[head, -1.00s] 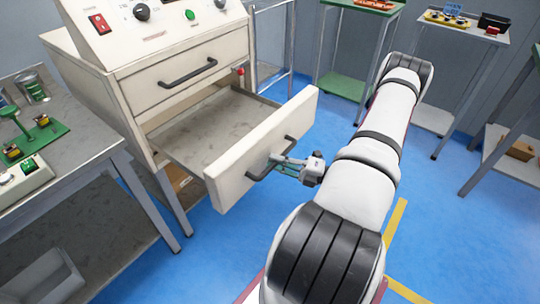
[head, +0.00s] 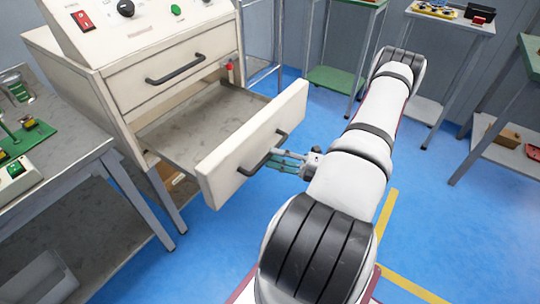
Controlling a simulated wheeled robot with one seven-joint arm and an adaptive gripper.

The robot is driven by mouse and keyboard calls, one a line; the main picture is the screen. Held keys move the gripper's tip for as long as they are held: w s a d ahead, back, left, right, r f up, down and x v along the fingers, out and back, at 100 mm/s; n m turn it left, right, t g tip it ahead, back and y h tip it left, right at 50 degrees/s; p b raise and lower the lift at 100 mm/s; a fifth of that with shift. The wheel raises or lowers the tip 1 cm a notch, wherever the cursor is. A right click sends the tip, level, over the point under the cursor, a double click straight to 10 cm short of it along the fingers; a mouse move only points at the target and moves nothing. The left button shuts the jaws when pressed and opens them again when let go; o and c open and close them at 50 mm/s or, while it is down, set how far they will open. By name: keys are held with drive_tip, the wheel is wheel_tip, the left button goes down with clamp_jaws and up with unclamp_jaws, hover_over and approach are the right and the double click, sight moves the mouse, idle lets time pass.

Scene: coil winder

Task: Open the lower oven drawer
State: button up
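The cream oven cabinet (head: 108,82) stands at the left in the head view. Its lower drawer (head: 252,148) is pulled well out, and its grey inside (head: 190,130) looks empty. The drawer's dark bar handle (head: 262,160) is on the front panel. My gripper (head: 287,161) is at this handle, with its fingers reaching to the bar from the right. The fingertips are small and partly hidden at the handle, so I cannot tell whether they are closed on it. The upper drawer (head: 160,85) with its own dark handle (head: 176,70) is shut.
A grey workbench (head: 70,150) with small green fixtures stands at the left, close to the cabinet. Side tables with parts stand at the back and right, including a green-topped one (head: 335,80). Blue floor (head: 230,235) in front of the drawer is clear.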

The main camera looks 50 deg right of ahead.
drive_tip(key=v, duration=0.9)
drive_tip(key=shift+s, duration=0.25)
drive_tip(key=shift+d, duration=0.1)
